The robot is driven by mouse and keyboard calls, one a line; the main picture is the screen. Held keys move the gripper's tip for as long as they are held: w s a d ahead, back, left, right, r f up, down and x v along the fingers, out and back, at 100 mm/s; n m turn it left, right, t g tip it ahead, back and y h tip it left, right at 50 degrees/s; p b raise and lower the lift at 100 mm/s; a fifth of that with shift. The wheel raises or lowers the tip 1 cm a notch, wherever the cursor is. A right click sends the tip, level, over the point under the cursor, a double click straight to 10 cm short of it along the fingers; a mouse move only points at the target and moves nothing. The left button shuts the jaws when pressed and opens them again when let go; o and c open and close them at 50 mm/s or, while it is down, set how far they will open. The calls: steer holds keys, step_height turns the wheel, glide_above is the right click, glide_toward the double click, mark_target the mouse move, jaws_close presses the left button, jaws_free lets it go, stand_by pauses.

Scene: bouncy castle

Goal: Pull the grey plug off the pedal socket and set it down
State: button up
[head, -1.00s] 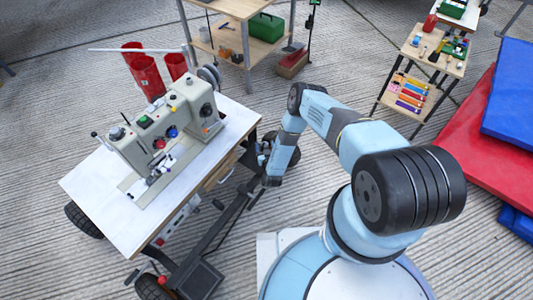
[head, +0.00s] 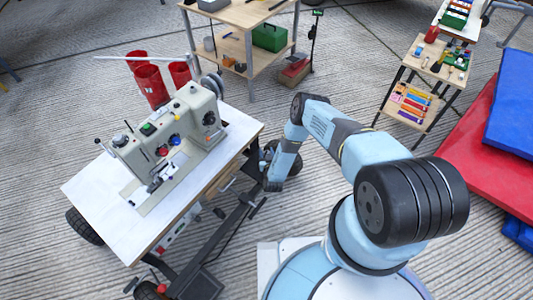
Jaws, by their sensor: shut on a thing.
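My gripper (head: 271,185) is low beside the right edge of the sewing-machine table (head: 88,192), pointing down near the dark frame under it. It is small and dark here. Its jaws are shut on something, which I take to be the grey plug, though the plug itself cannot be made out. The pedal socket cannot be made out either; the table top and my arm cover part of that area. A dark pedal-like box (head: 200,285) is low on the frame at the bottom of the view.
A grey sewing machine (head: 170,140) stands on the table, with red thread cones (head: 150,85) behind it. A wooden shelf unit (head: 240,15) stands at the back. A tool cart (head: 425,60) and red mats (head: 475,150) are on the right. Bare floor lies between.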

steer(key=c, duration=0.3)
steer(key=shift+c, duration=0.2)
steer(key=shift+r, duration=2.4)
steer(key=shift+r, duration=1.95)
